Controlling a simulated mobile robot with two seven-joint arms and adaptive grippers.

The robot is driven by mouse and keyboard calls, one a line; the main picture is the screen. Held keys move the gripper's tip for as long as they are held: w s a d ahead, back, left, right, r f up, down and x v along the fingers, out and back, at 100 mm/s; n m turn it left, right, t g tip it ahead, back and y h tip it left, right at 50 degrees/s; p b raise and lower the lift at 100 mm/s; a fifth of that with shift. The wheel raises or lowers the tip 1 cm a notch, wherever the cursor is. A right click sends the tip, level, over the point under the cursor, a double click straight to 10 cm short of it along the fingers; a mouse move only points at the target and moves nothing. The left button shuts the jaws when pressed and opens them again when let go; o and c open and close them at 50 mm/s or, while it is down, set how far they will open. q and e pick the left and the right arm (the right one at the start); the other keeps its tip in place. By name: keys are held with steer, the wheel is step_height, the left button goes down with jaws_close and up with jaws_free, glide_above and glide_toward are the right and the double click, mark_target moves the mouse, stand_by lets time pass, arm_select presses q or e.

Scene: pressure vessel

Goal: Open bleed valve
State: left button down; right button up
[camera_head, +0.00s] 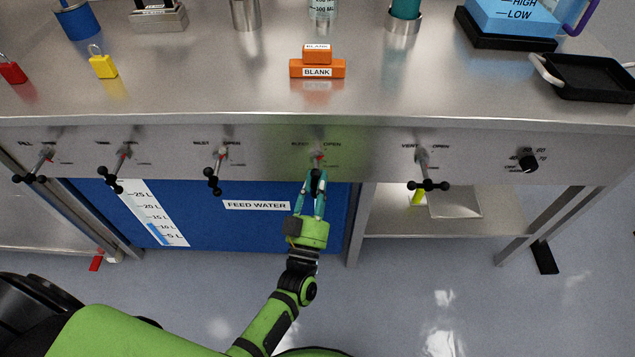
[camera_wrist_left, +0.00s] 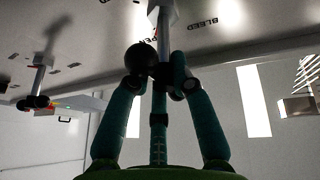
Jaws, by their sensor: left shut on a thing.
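The bleed valve (camera_head: 318,158) is the fourth valve from the left on the panel along the front of the steel bench. Its stem (camera_wrist_left: 165,35) comes down from the panel in the left wrist view, with a dark knobbed handle (camera_wrist_left: 140,57) at its end and the BLEED label beside it. My left gripper (camera_head: 317,178) has teal fingers and is shut on that handle. The fingertips (camera_wrist_left: 165,80) press around it from both sides and hide part of it. My right gripper does not show.
Neighbouring valves are the inlet valve (camera_head: 220,155) to the left and the vent valve (camera_head: 424,158) to the right, each with a black handle. A dial (camera_head: 528,163) is farther right. The blue feed water tank (camera_head: 200,220) stands below the panel. Orange BLANK blocks (camera_head: 317,69) lie on the bench.

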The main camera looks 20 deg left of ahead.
arm_select(q)
steer(key=shift+d+f, duration=0.1)
steer(key=shift+f, duration=0.05)
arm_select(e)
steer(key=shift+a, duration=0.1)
arm_select(q)
steer(key=c, duration=1.2)
jaws_free()
steer(key=shift+o, duration=0.5)
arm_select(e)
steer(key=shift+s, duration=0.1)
arm_select(q)
steer(key=v, duration=1.2)
